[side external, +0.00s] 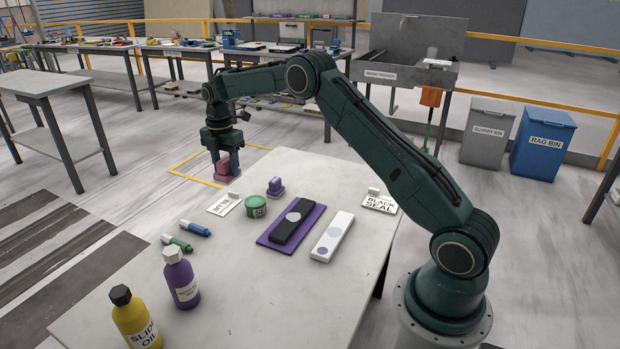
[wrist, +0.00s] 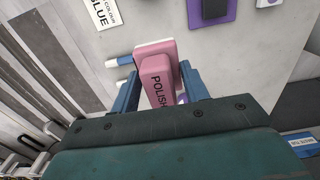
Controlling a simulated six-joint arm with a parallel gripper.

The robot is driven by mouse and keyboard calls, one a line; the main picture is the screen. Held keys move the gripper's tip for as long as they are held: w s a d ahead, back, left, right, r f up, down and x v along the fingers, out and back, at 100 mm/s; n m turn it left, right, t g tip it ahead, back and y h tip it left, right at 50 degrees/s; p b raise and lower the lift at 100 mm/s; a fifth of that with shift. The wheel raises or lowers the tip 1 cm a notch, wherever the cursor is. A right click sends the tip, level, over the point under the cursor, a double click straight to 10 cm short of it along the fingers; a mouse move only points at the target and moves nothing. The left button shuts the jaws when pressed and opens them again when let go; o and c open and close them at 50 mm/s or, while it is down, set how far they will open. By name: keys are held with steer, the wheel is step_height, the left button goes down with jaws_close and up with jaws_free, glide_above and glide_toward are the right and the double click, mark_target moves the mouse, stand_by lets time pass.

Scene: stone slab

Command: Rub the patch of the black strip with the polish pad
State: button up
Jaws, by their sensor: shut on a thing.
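My gripper (side external: 222,162) is at the far left corner of the slab, shut on the pink polish pad (side external: 222,173). In the wrist view the pad (wrist: 156,78), lettered POLISH, sits between the two blue fingers. The black strip (side external: 282,236) lies on a purple mat (side external: 264,240) near the middle of the slab, right of and nearer the camera than my gripper. A pale grey round patch (side external: 293,217) shows on its top. The wrist view catches only the strip's end (wrist: 213,9) at the top edge.
A white strip (side external: 325,247) with round spots lies right of the mat. A green tin (side external: 256,207), a purple block (side external: 275,187) and a white BLUE card (side external: 222,206) stand between my gripper and the mat. Markers (side external: 195,229) and bottles (side external: 181,278) are at the left.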

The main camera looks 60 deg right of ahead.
steer(key=s+d+f, duration=0.4)
steer(key=s, duration=0.3)
steer(key=s+d+f, duration=0.4)
steer(key=s+f, duration=0.1)
steer(key=s, duration=0.1)
steer(key=shift+s, duration=0.4)
steer(key=shift+d+f, duration=0.1)
steer(key=shift+f, duration=2.85)
steer(key=shift+f, duration=1.05)
steer(key=shift+d, duration=1.8)
steer(key=shift+d, duration=0.15)
